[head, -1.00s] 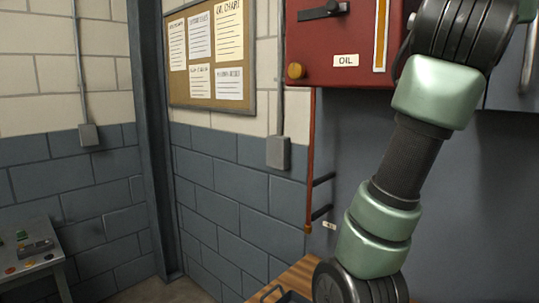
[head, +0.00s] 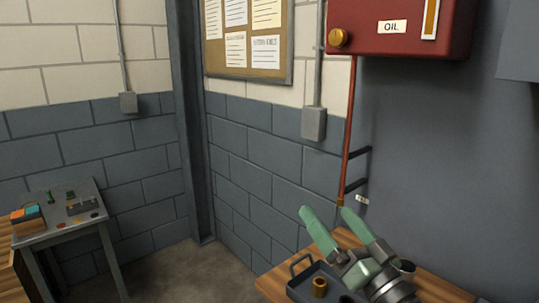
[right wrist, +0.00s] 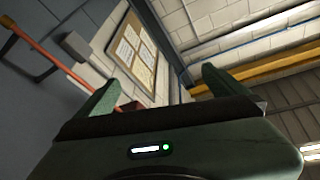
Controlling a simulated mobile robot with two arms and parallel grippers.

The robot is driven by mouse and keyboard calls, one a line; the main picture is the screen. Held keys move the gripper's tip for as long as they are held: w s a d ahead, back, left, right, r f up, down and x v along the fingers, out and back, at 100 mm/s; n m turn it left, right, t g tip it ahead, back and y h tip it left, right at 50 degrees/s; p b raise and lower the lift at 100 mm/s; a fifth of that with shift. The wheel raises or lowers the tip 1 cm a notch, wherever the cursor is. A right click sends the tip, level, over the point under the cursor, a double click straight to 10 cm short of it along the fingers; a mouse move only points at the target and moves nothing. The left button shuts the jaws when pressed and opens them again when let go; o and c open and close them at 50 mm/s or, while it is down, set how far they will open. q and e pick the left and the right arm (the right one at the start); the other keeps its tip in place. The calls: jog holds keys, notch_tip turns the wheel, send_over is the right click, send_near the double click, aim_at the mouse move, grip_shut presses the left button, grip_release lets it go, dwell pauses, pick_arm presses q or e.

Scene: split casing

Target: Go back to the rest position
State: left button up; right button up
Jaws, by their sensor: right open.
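My right gripper (head: 330,230) shows at the lower right of the head view, above a dark tray on the wooden bench. Its two green fingers are spread apart with nothing between them. In the right wrist view the fingers (right wrist: 155,90) stand wide apart at left and right, with the wall and notice board beyond them. My left gripper is not in view.
The dark tray (head: 302,268) holds a brass-coloured ring (head: 320,287) on the wooden bench (head: 268,285). A red oil box (head: 385,30) with a pipe (head: 348,130) hangs above. A small grey table (head: 60,232) stands left. Floor between is clear.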

jog(key=s+f+n+g+h, duration=0.15)
jog(key=s+f+g, duration=0.3)
jog(key=f, duration=0.85)
jog(key=s+f+g+h, duration=0.3)
jog(key=s+f+g, duration=0.15)
jog(key=f, duration=0.75)
jog(key=s+d+f+g+h, duration=0.2)
jog(key=s+d+f+g, duration=0.15)
jog(key=s+f, duration=0.45)
jog(key=s+d+f+g+h, duration=0.3)
jog(key=s+d+f, duration=0.25)
jog(key=s, duration=0.55)
jog(key=s+f+g, duration=0.2)
jog(key=s+f, duration=0.1)
jog(key=f, duration=2.6)
jog(key=s+d+f, duration=0.2)
jog(key=s+f, duration=1.2)
jog(key=s, duration=0.2)
jog(key=shift+d+g, duration=0.3)
jog(key=shift+g, duration=0.05)
